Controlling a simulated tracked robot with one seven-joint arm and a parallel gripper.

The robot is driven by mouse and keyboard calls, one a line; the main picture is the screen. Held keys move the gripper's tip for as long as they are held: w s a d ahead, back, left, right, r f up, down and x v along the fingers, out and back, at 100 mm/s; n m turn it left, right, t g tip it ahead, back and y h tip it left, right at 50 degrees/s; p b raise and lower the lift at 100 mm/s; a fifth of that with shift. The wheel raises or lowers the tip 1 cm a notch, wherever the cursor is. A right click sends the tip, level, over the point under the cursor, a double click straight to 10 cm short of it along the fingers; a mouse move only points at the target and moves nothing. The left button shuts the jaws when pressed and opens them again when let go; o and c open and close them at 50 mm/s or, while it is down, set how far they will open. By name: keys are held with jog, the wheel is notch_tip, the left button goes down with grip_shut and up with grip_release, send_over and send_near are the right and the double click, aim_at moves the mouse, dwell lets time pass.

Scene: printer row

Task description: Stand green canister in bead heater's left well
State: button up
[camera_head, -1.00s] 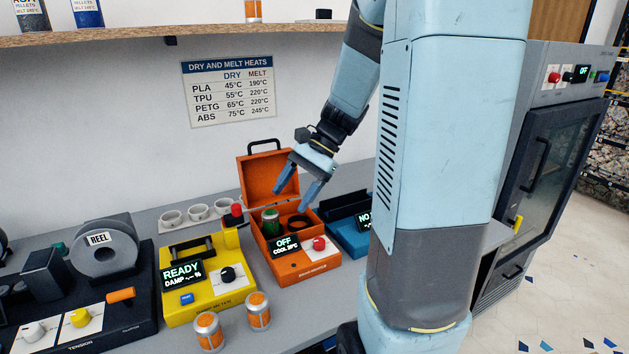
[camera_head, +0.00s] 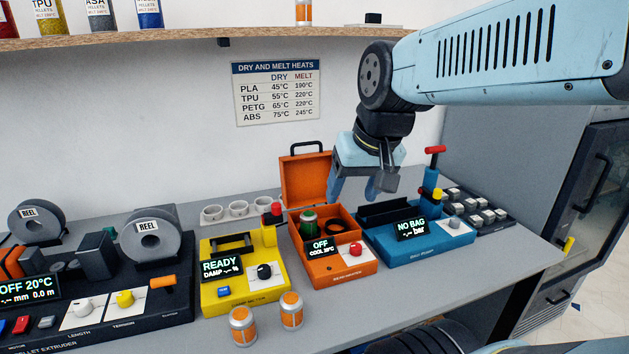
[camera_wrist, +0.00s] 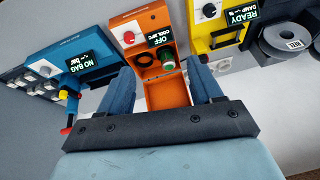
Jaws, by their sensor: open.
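The green canister (camera_head: 308,220) stands upright in the left well of the orange bead heater (camera_head: 343,268), as far as I can see. Its lower part is hidden. The right well (camera_head: 336,226) is a dark empty-looking ring beside it. The heater's lid is open and its display reads OFF, COOL 20°C. My gripper (camera_head: 352,192) is open and empty, above and to the right of the heater's wells, apart from the canister. In the wrist view, the canister (camera_wrist: 167,60) shows between the spread fingers, beyond their tips.
The open lid (camera_head: 305,180) stands up behind the wells. The blue bag pump (camera_head: 425,240) is close on the right, the yellow meter (camera_head: 245,280) on the left. Orange-and-silver cans (camera_head: 243,326) stand at the front. A shelf (camera_head: 200,38) runs above.

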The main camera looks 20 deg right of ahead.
jog(key=shift+s+r+n+t+h, duration=0.3)
jog(key=shift+s+r+n+t, duration=0.3)
jog(key=shift+s, duration=0.1)
dwell(0.8)
